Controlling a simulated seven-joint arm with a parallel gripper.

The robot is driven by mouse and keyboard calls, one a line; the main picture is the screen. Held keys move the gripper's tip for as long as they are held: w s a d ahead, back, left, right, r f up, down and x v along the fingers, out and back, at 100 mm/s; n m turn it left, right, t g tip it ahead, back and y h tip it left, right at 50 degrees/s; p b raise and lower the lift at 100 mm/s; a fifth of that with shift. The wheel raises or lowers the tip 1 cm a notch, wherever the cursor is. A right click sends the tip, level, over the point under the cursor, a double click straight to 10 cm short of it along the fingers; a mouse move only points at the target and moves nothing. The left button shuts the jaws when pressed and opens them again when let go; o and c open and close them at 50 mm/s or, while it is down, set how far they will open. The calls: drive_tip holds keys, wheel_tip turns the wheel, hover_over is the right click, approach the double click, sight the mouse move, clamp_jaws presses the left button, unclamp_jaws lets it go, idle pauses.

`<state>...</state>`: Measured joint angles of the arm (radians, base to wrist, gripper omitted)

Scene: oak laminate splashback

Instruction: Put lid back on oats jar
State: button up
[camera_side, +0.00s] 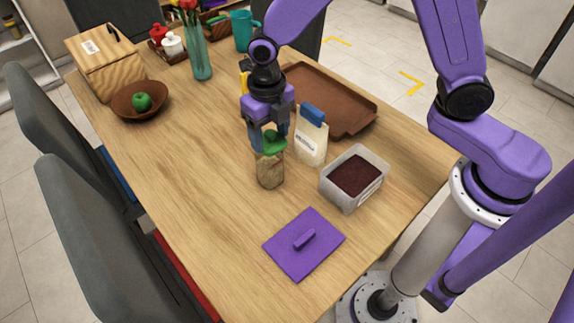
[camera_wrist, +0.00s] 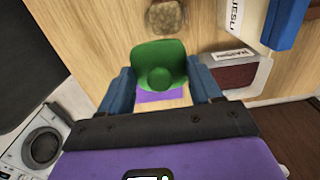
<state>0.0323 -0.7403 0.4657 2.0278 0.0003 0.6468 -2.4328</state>
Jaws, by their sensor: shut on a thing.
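The green lid (camera_side: 274,144) with a round knob is held between the blue fingers of my gripper (camera_side: 268,135). In the wrist view the lid (camera_wrist: 160,54) sits between both fingertips (camera_wrist: 161,82), knob facing the camera. The oats jar (camera_side: 269,172), clear with beige contents, stands upright on the table just below the lid in the side view. In the wrist view the jar (camera_wrist: 166,16) shows beyond the lid's far edge, partly cut off by the frame. Whether lid and jar rim touch I cannot tell.
A bag with a blue clip (camera_side: 311,140) stands close right of the jar. A clear container of dark contents (camera_side: 354,180) is farther right. A purple lid (camera_side: 290,255) lies in front. A brown tray (camera_side: 330,95) is behind. The table's left middle is clear.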

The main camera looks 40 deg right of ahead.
sight(268, 138)
drive_tip(key=w, duration=0.1)
drive_tip(key=w+d+r, duration=0.1)
drive_tip(key=w, duration=0.1)
drive_tip(key=shift+d+r, duration=0.25)
drive_tip(key=shift+d, duration=0.05)
drive_tip(key=shift+f, duration=3.1)
drive_tip(key=shift+f, duration=0.2)
drive_tip(key=o, duration=1.2)
drive_tip(key=shift+r, duration=0.1)
drive_tip(key=shift+r, duration=3.45)
clamp_jaws()
